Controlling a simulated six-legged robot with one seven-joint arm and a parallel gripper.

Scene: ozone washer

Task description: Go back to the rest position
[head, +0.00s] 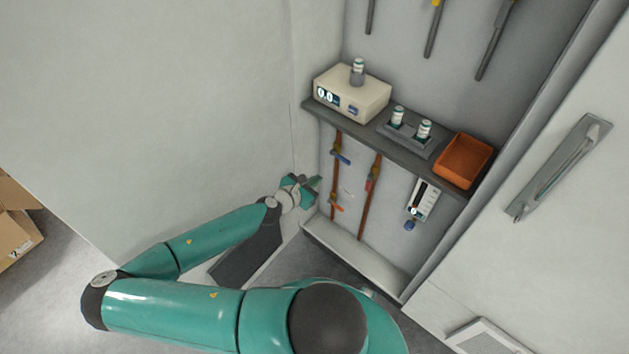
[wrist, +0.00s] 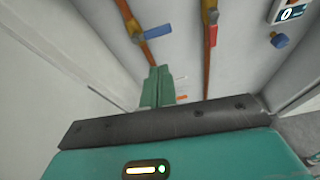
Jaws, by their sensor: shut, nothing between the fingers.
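My gripper (head: 313,183) is at the end of my teal arm, low in front of the cabinet's left side, below the shelf and near the copper pipes. In the wrist view its two green fingers (wrist: 157,88) are together with nothing between them. The left copper pipe (head: 335,170) with a blue-handled valve and an orange-handled valve stands close to the fingertips. In the wrist view I cannot tell whether the fingers touch anything.
A flow meter (head: 423,199) hangs below. A cabinet handle (head: 562,168) is at right. A cardboard box (head: 18,225) is at left.

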